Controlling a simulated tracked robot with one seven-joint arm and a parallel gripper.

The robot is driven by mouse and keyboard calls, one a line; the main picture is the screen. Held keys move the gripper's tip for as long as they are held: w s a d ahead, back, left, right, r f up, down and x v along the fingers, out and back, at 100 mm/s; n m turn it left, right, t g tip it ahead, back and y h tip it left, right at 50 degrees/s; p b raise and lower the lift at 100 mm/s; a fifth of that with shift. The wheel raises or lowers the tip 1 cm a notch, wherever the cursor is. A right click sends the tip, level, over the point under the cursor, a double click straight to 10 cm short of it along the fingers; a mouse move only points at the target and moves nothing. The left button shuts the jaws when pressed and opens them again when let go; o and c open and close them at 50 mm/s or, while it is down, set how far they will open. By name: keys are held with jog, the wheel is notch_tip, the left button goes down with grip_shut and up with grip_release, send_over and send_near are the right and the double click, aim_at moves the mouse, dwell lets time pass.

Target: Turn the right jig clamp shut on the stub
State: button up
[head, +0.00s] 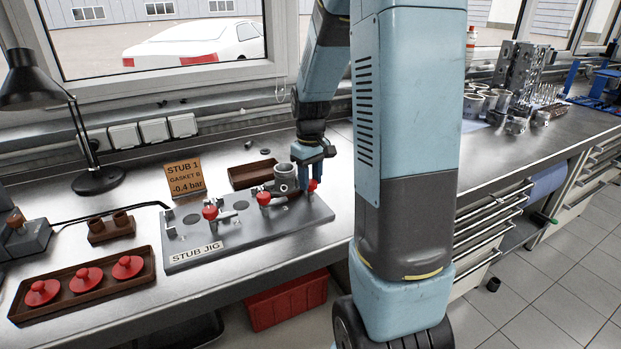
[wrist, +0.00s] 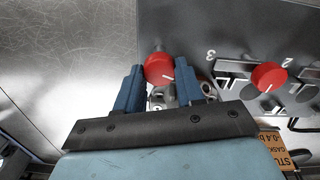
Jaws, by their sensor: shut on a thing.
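The stub jig (head: 240,237) is a grey plate on the bench with several red-knobbed clamps. A grey metal stub (head: 285,176) stands on its right half. The right clamp's red knob (head: 313,186) is at the right end, beside the stub. My gripper (head: 310,176) comes down over this knob from above. In the wrist view the knob (wrist: 159,68) sits between the two blue fingers, which are shut on it. The middle clamp's red knob (head: 263,198) and the left one (head: 210,212) are free. The right clamp's lower parts are mostly hidden by my fingers.
A brown tray with red caps (head: 83,314) lies at the front left. An orange sign (head: 184,179) reading "STUB 1, GASKET B, -0.4 bar" stands behind the jig. A small dark tray (head: 240,178) lies behind the stub. A black lamp (head: 97,180) stands at the back left.

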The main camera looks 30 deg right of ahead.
jog(key=shift+n, duration=1.8)
jog(key=o, duration=1)
jog(key=shift+o, duration=0.2)
notch_tip(320, 180, up, 14)
jog(key=shift+a, duration=0.1)
